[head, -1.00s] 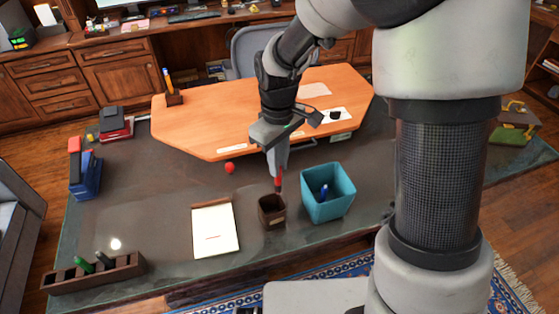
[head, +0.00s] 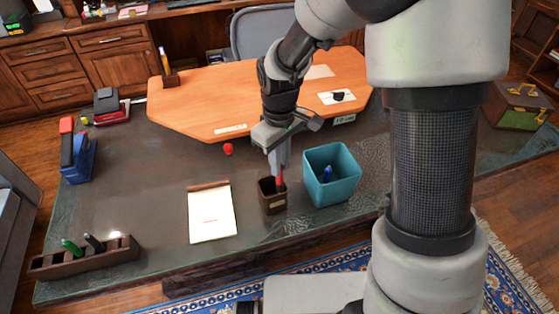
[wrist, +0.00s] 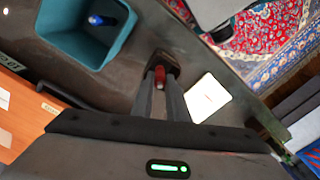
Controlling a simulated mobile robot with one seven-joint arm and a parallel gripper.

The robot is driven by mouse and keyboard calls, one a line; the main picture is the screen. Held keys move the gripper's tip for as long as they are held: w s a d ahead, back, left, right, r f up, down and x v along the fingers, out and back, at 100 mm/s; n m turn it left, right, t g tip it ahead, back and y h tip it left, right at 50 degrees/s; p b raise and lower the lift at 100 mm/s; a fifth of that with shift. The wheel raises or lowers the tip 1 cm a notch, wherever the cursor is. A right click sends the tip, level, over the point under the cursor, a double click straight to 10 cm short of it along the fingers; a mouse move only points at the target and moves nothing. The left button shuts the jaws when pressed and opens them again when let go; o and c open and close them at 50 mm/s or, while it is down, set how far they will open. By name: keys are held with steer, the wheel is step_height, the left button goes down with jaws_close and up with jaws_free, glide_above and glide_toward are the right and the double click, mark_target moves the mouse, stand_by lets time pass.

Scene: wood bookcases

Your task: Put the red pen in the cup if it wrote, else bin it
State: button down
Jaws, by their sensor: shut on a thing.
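My gripper (head: 279,170) is shut on the red pen (head: 280,180) and holds it upright. The pen's lower end is inside the mouth of the small dark brown cup (head: 271,200); whether it touches the bottom is hidden. In the wrist view, the red pen (wrist: 160,76) is between my fingers, in front of the cup (wrist: 168,60). The teal bin (head: 345,186) stands just right of the cup with a blue pen (head: 327,174) in it. The white notepad (head: 211,225) lies left of the cup and carries a short red mark.
A red cap (head: 228,149) lies behind the notepad. A brown pen tray (head: 85,259) with a green and a dark pen is at the front left. A blue and red stapler-like object (head: 77,155) stands at the left. The dark desktop between them is clear.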

steer(key=c, duration=1.6)
jaws_free()
steer(key=shift+c, duration=0.2)
step_height(320, 180, up, 17)
steer(key=p, duration=0.1)
steer(key=shift+r+p, duration=0.2)
steer(key=shift+p, duration=0.15)
